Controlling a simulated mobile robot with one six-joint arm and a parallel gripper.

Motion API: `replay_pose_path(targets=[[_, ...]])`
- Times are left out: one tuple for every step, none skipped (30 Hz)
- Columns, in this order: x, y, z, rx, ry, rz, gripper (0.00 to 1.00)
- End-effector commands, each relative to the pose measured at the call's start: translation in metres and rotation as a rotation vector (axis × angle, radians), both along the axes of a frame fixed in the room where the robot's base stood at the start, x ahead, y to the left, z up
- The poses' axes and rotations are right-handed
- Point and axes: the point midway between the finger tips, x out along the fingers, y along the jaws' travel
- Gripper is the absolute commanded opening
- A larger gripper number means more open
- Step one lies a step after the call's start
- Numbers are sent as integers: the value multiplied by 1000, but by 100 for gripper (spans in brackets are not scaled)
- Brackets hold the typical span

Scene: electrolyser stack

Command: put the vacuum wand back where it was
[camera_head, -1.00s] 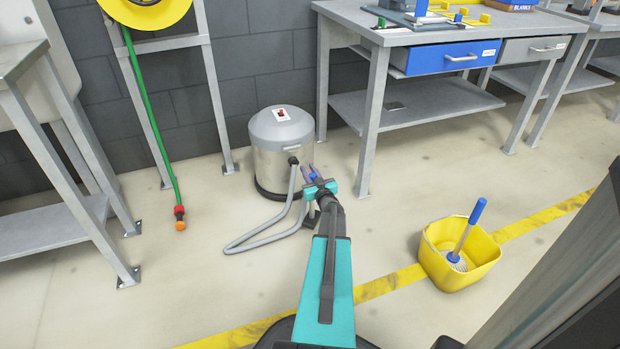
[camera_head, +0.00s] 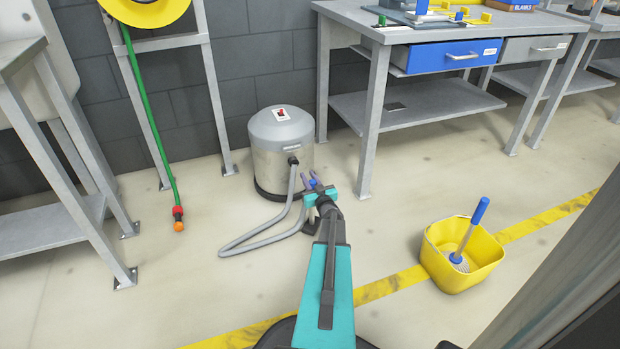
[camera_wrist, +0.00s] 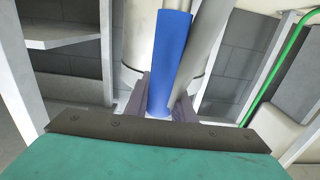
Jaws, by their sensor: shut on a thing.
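The vacuum (camera_head: 280,150) is a steel drum with a grey lid and a red switch, standing on the floor against the wall. Its grey hose (camera_head: 250,241) loops across the floor to the left of my arm. My gripper (camera_head: 308,180) is in front of the vacuum, shut on the blue grip of the vacuum wand (camera_head: 313,183). In the wrist view, the blue wand grip (camera_wrist: 170,62) stands between the purple fingers of my gripper (camera_wrist: 160,100), with a grey tube beside it. My arm and gripper hide most of the wand's lower part, so I cannot tell whether it touches the floor.
A workbench (camera_head: 435,36) with a blue drawer stands at right, its leg close to my gripper. A yellow bucket (camera_head: 461,262) with a blue-handled brush is on the floor at right. A green hose (camera_head: 160,150) hangs at left beside a grey table (camera_head: 45,225).

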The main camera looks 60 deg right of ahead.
Motion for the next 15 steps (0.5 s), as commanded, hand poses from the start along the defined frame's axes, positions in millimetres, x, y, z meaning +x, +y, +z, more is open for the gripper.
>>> replay_pose_path(targets=[[0,0,1,-2,-2,1,0],[0,0,1,-2,-2,1,0],[0,0,0,-2,-2,1,0],[0,0,-1,-2,-2,1,0],[0,0,-1,-2,-2,1,0],[0,0,-3,0,0,0,29],[0,0,-2,0,0,0,34],[0,0,-3,0,0,0,39],[0,0,-3,0,0,0,41],[0,0,-2,0,0,0,41],[0,0,-2,0,0,0,41],[0,0,-2,0,0,0,41],[0,0,-2,0,0,0,41],[0,0,-2,0,0,0,41],[0,0,-2,0,0,0,41]])
